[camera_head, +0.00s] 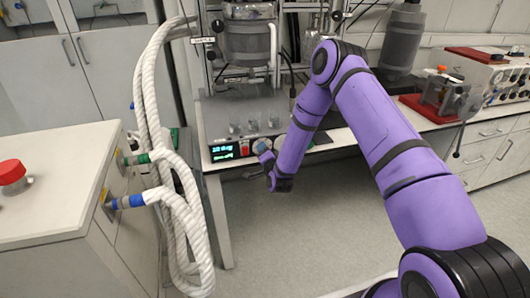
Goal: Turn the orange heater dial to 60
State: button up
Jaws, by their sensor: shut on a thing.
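The heater control box (240,118) stands on the bench at centre left, under the reactor vessel. Its front panel has a small lit display (222,152) with green and cyan digits, too small to read surely. A red switch (244,148) is right of the display. A pale round dial (260,146) sits further right. My gripper (265,158) is at the panel's lower right, shut on what appears to be the orange heater dial. The gripper and wrist hide that dial and its pointer, so its orange colour and setting cannot be seen.
Thick white hoses (150,110) hang left of the box and run to a white cabinet (60,180) with a red button (12,172). Another bench (480,115) with equipment is at the right. The floor (300,225) below my arm is clear.

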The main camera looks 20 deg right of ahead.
jog(key=m, duration=0.7)
jog(key=shift+d+f, duration=0.1)
jog(key=m, duration=0.6)
jog(key=shift+f+m, duration=0.1)
jog(key=shift+m, duration=0.3)
jog(key=o, duration=0.9)
